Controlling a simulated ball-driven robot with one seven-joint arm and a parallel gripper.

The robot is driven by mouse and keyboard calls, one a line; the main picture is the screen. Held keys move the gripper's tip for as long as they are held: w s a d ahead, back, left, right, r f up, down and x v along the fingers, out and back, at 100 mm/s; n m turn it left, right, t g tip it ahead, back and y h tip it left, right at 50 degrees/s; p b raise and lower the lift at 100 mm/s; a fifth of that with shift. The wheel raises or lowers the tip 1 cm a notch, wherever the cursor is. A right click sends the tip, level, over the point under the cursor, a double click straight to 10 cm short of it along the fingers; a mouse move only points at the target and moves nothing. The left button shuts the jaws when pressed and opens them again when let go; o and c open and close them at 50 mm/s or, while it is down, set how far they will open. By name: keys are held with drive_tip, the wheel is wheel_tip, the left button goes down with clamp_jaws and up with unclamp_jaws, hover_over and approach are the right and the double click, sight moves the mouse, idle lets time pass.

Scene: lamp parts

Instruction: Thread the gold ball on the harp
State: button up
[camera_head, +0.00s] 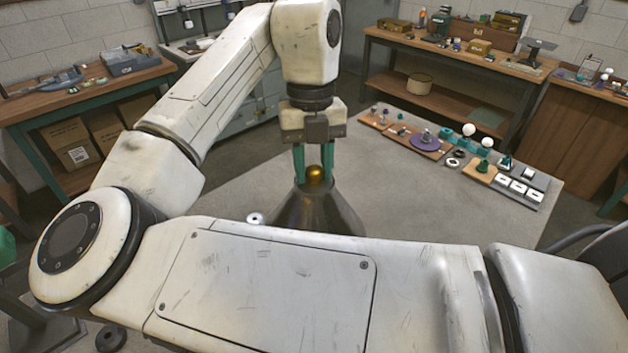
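The gold ball (315,174) sits at the top of a dark, cone-shaped lampshade (312,208) on the grey table. My gripper (313,172) points straight down over it, with one teal finger on each side of the ball. The fingers appear to close on the ball's sides, with no clear gap. The harp is not visible; the shade and ball cover where its top would be. The shade stands upright, and my forearm hides its lower part.
A row of lamp parts on boards, with a purple disc (424,141) and white bulbs (468,129), lies at the table's right. A small white ring-like part (256,219) lies left of the shade. Workbenches stand behind. Table surface between shade and parts is clear.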

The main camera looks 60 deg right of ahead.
drive_tip(key=o, duration=0.4)
drive_tip(key=shift+f, duration=0.15)
drive_tip(key=shift+c, duration=0.2)
drive_tip(key=shift+s, duration=0.1)
drive_tip(key=shift+d+r, duration=0.15)
drive_tip(key=shift+r, duration=0.4)
wheel_tip(320, 180, up, 10)
drive_tip(key=w+b, duration=0.1)
drive_tip(key=shift+w+d, duration=0.15)
drive_tip(key=shift+d, duration=0.3)
